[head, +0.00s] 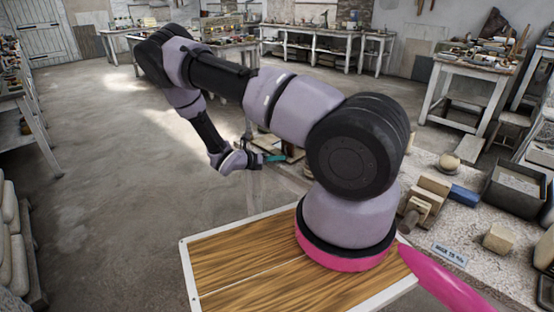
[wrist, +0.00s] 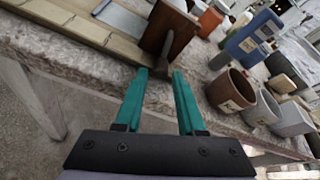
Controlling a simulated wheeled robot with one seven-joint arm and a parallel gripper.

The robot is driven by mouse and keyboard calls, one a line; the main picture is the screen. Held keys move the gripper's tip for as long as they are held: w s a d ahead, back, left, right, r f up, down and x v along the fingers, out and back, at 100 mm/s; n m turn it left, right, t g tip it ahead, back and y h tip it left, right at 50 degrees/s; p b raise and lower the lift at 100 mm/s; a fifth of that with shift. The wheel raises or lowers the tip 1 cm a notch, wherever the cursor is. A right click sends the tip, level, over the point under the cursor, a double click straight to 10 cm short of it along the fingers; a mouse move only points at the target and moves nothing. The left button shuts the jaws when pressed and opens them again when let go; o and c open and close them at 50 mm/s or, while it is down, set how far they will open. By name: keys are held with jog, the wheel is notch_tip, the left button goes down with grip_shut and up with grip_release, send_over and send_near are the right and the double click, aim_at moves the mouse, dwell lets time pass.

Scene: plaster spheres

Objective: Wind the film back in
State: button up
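My gripper (wrist: 160,73) shows in the wrist view with two teal fingers apart and nothing visibly held between them. Its fingertips are at the near edge of a stone-topped bench (wrist: 90,58), in front of an upright brown board (wrist: 170,34); I cannot tell whether they touch anything. In the head view my gripper (head: 275,158) is small, at the end of my bent arm, left of my arm's base. I cannot make out any film, or a roll or winder for it, for certain in either view.
In the wrist view a brown pot (wrist: 230,90), a grey pot (wrist: 289,119) and a blue container (wrist: 252,38) stand to the right. A slatted wooden piece (wrist: 78,24) lies left. In the head view a grey bin (head: 515,188) and blue block (head: 465,195) crowd the right bench; floor lies open left.

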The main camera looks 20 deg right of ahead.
jog(key=shift+w+d+f, duration=0.1)
jog(key=shift+d+f, duration=0.1)
jog(key=shift+d, duration=0.3)
jog(key=shift+c, duration=0.3)
grip_shut()
